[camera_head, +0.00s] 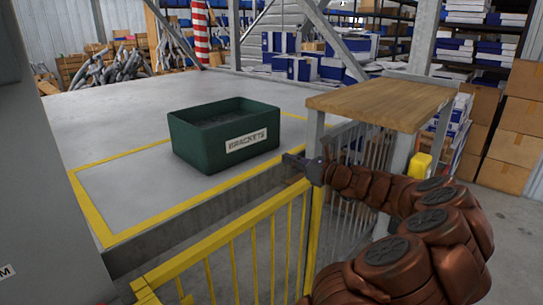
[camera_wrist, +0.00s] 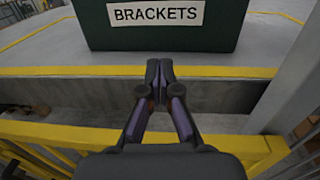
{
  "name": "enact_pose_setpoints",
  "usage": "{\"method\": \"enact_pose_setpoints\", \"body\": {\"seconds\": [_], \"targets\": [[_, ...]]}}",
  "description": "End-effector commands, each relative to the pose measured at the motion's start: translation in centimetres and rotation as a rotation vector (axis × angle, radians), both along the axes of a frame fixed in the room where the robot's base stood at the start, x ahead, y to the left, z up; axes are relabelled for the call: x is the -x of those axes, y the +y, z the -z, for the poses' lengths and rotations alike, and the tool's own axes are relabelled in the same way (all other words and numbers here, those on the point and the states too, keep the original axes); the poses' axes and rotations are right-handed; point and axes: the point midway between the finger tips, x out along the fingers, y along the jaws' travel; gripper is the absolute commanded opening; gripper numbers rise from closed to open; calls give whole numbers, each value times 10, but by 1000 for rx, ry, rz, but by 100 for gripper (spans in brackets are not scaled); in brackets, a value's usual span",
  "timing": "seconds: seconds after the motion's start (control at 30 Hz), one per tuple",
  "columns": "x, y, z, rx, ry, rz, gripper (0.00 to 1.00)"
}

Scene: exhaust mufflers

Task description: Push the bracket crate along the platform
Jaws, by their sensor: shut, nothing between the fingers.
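The bracket crate (camera_head: 197,144) is a dark green open box with a white "BRACKETS" label. It stands upright on the grey platform (camera_head: 110,107), at the right part of a yellow-outlined area. Its dark contents are hard to make out. In the wrist view the crate (camera_wrist: 160,36) is straight ahead, with its top cut off by the frame. My gripper (camera_wrist: 159,66) is shut and empty, with the fingertips pointing at the labelled side. In the head view my gripper (camera_head: 290,158) is at the platform's front edge, right of the crate and apart from it.
A yellow railing (camera_head: 240,240) runs along the platform's near side, below my gripper. A wood-topped stand (camera_head: 385,100) with grey bars is close to my arm on the right. The platform left of the crate is clear. Blue-and-white boxes (camera_head: 290,67) stand behind.

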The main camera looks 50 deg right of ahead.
Motion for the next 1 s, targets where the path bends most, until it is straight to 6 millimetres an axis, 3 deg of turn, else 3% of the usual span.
{"method": "enact_pose_setpoints", "body": {"seconds": [0.8, 1.0], "targets": [[-111, 10, -2, 4, 3, -7, 0], [-129, 10, 0, 3, 3, -3, 0]]}}
